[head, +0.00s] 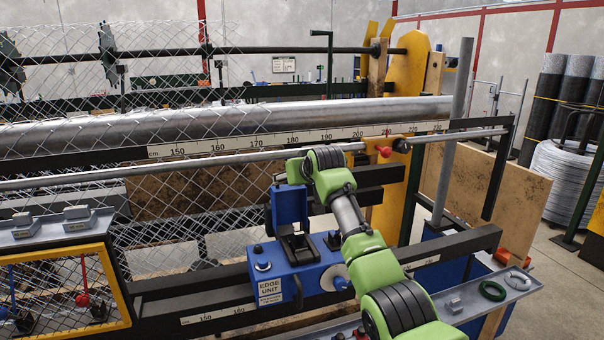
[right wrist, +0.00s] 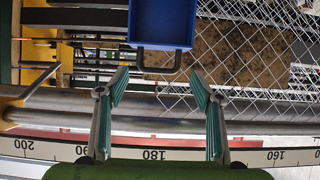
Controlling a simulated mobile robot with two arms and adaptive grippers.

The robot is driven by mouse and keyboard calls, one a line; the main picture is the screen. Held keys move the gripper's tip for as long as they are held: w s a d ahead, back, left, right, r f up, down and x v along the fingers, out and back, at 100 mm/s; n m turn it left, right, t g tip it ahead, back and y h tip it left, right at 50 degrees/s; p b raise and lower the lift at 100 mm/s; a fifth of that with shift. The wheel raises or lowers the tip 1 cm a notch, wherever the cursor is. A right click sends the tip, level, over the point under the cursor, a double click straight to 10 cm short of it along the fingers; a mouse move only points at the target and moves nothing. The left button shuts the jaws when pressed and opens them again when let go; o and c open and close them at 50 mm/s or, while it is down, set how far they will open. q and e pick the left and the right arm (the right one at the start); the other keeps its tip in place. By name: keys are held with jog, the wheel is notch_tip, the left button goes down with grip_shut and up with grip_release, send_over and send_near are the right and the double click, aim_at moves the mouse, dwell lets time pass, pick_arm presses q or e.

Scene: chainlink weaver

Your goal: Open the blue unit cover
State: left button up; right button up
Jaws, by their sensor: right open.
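The blue edge unit (head: 268,288) is mounted on the black rail in the lower middle of the head view. Its blue cover (head: 289,204) stands raised, roughly upright, with dark parts exposed below it. The cover also shows in the right wrist view (right wrist: 162,22), with a black handle (right wrist: 160,72) at its near edge. My right gripper (right wrist: 160,82) is open, with the handle between or just beyond its fingertips; it looks empty. In the head view my right arm passes over the unit's right side and hides part of it. My left gripper is not in view.
Wire mesh (head: 180,225) hangs behind the unit. A long metal roller (head: 240,118) and a scale bar (head: 300,138) run above it. A grey tray (head: 475,300) with a green ring is at right.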

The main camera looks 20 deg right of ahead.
jog(key=v, duration=0.8)
jog(key=shift+s+r, duration=0.3)
